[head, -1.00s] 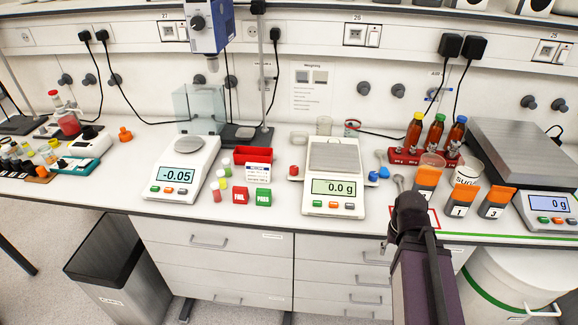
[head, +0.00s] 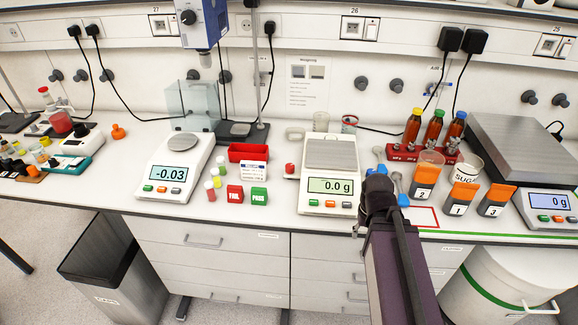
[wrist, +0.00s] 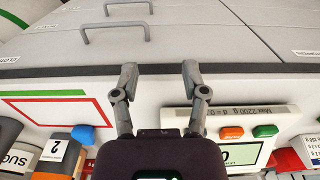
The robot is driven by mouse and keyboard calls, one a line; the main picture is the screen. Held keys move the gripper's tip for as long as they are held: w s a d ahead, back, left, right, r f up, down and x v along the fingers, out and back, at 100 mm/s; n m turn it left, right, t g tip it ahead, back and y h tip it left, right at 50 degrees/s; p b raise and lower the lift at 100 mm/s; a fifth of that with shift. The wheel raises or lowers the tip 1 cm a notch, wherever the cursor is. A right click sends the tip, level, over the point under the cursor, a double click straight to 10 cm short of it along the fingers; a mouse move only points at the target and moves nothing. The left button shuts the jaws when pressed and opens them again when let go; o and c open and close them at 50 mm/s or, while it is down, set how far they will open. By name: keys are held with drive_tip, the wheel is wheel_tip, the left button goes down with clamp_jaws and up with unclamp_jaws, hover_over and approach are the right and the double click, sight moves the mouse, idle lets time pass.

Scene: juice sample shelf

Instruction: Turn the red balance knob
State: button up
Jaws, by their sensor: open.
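The red knob (head: 290,169) sticks out at the left side of the middle balance (head: 330,206), which reads 0.0 g. A blue knob (head: 381,170) shows on the balance's right side. My gripper (wrist: 160,72) is open and empty in the wrist view, its two grey fingers apart over the bench's front edge. The balance's display panel (wrist: 240,155) lies right of the fingers there. In the head view my arm end is just right of the balance, on the side away from the red knob, and its fingers cannot be made out.
Left of the red knob are a red tray (head: 248,146), a red FAIL block (head: 235,194), a green PASS block (head: 259,196) and small vials. Orange-topped containers (head: 463,195) and a larger scale (head: 545,200) stand to the right. A second balance (head: 175,172) stands left.

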sight(290, 165)
drive_tip(key=o, duration=0.3)
drive_tip(key=shift+o, duration=0.2)
drive_tip(key=shift+w+a+r, duration=0.1)
drive_tip(key=shift+w+a, duration=0.05)
drive_tip(key=shift+w, duration=0.1)
drive_tip(key=w+a+r+n+p, duration=0.2)
drive_tip(key=w+a+r+p, duration=0.1)
drive_tip(key=w, duration=0.1)
drive_tip(key=w+a+r+n+p, duration=0.2)
drive_tip(key=w+a+p, duration=0.1)
drive_tip(key=w, duration=0.2)
drive_tip(key=w+a+r+n+p, duration=0.2)
drive_tip(key=w+a+r, duration=0.1)
drive_tip(key=w, duration=0.2)
drive_tip(key=shift+a+r+p, duration=0.25)
drive_tip(key=shift+r+p, duration=0.05)
drive_tip(key=shift+p, duration=0.1)
drive_tip(key=w+a+r+n+p, duration=0.6)
drive_tip(key=w+a, duration=0.5)
drive_tip(key=a, duration=0.2)
drive_tip(key=shift+a+r+p, duration=0.25)
drive_tip(key=shift+r+p, duration=0.2)
drive_tip(key=shift+w+f, duration=0.1)
drive_tip(key=shift+f, duration=0.05)
wheel_tip(290, 165, down, 14)
drive_tip(key=b, duration=1.3)
drive_tip(key=shift+r+b, duration=0.25)
drive_tip(key=shift+b, duration=0.15)
